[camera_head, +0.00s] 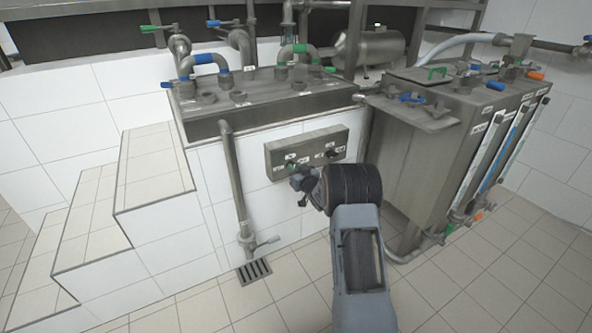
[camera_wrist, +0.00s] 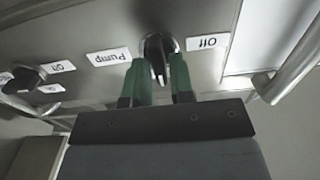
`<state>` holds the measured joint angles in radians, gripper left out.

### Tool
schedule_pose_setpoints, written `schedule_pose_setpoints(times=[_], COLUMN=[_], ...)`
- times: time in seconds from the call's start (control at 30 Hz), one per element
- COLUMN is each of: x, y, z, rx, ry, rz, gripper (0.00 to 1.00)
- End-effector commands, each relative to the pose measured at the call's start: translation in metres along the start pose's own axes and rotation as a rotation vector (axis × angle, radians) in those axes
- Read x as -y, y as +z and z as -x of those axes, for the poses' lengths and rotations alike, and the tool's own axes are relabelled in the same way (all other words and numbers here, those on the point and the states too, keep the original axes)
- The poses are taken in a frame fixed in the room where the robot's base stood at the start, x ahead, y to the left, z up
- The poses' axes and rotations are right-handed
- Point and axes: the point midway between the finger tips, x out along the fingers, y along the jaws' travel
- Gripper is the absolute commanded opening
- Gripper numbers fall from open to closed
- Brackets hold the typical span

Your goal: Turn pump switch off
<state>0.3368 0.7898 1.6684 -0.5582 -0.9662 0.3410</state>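A grey switch box (camera_head: 306,152) is fixed to the white tiled wall. In the wrist view, seen upside down, the black pump switch (camera_wrist: 157,46) sits between a "Pump" label (camera_wrist: 108,56) and an "Off" label (camera_wrist: 208,42). My gripper (camera_wrist: 160,68) has its two green fingers apart, one on each side of the switch's lever. A gap shows between the fingers and the lever; I cannot tell whether either finger touches it. In the head view my gripper (camera_head: 299,180) is at the box's lower left, and its wrist hides part of the area below.
A second black switch (camera_wrist: 24,78) is at the left in the wrist view. A vertical pipe (camera_head: 236,180) with a tap stands left of the box. A steel tank (camera_head: 405,165) is close at the right. Tiled steps (camera_head: 150,165) are at the left. The foreground floor is clear.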

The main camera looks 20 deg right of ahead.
Motion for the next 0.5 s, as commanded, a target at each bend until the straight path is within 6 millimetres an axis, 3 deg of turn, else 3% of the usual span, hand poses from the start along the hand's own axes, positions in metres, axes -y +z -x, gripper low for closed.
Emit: schedule_pose_setpoints(times=[0.2, 0.5], x=[-0.0001, 0.0], y=[-0.0001, 0.0007], z=[0.0002, 0.0002], rx=[0.0, 0.0], ry=[0.0, 0.0], rz=[0.0, 0.012], gripper=[0.01, 0.0])
